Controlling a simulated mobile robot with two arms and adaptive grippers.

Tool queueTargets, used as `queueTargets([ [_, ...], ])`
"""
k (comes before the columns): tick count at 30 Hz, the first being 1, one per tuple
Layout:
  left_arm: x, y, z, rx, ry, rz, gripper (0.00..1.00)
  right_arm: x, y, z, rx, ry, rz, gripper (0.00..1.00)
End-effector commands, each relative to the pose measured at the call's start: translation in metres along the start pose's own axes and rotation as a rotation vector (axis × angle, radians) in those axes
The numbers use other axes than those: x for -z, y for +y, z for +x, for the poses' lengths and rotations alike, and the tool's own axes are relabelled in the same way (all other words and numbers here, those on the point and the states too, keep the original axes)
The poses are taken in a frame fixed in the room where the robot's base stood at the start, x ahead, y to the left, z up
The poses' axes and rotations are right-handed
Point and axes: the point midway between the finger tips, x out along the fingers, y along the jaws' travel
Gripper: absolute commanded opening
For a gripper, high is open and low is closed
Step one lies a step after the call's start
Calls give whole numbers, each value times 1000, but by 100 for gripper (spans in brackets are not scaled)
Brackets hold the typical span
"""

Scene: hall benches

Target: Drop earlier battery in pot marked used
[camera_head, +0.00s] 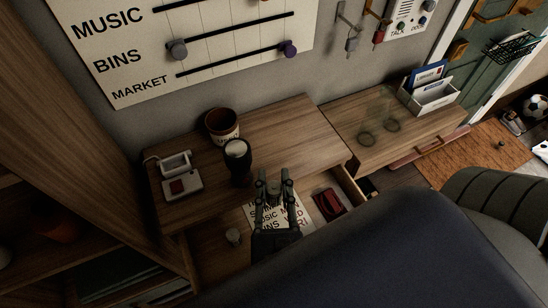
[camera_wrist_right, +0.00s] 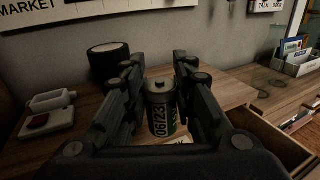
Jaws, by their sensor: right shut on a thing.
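A battery (camera_wrist_right: 160,108) with a dark body, pale metal top and the print "06/23" stands upright between the fingers of my right gripper (camera_wrist_right: 155,84) in the wrist view. In the head view this gripper (camera_head: 273,178) is shut on it above the open drawer, near the front edge of the wooden bench. A brown pot (camera_head: 222,124) with a pale lettered band stands at the back of the bench, left of the gripper; the lettering is too small to read surely. My left gripper is not in view.
A pale device (camera_head: 183,187) with a red button is at the left. The open drawer holds a printed sheet (camera_head: 295,211) and a red object (camera_head: 330,203). Glasses and a letter tray (camera_head: 430,98) stand right.

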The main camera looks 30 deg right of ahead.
Motion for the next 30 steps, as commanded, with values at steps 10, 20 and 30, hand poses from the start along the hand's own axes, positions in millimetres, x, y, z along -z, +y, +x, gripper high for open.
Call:
queueTargets([
  [10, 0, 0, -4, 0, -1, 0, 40, -1, 0, -15, -4, -1, -1, 0],
  [20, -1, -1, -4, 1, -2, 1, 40, 11, -15, 34, -190, 18, -17, 0],
  [30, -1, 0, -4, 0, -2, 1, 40, -11, -14, 76, -423, 1, -5, 0],
])
